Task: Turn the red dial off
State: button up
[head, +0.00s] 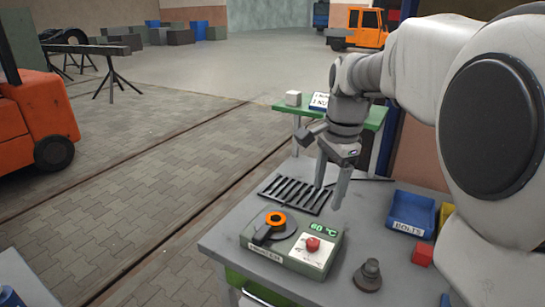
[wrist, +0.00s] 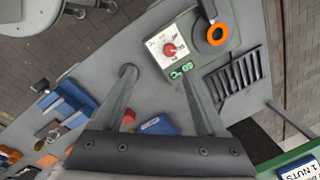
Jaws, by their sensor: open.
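The red dial (head: 312,244) sits on a white panel on the right part of a green-grey device (head: 276,264) on the grey workbench. A display on the device reads about 60 °C. In the wrist view the dial (wrist: 169,49) shows beyond and between my fingertips. My gripper (head: 330,197) is open and empty, pointing down above the bench behind the device, apart from the dial. An orange ring (head: 276,220) sits on the device's dark round plate, left of the dial. The dial's exact pointer direction is too small to tell.
A black slotted rack (head: 297,194) lies behind the device. A dark knobbed piece (head: 369,275) stands right of it. A blue bolts bin (head: 411,214) and a red block (head: 422,254) lie at the right. A green-topped table (head: 375,119) stands behind.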

aim_at(312, 241)
jog(key=w+f+m+g, duration=0.1)
jog(key=w+f+m, duration=0.2)
jog(key=w+m, duration=0.15)
jog(key=shift+n+h, duration=0.3)
jog(key=shift+n, duration=0.05)
jog(key=f, duration=0.5)
jog(key=f+b, duration=0.1)
jog(key=f, duration=0.5)
jog(key=f+b, duration=0.1)
jog(key=f, duration=0.5)
jog(key=shift+w+a+f, duration=0.25)
jog(key=shift+w+a, duration=0.05)
jog(key=shift+w, duration=0.1)
grip_shut()
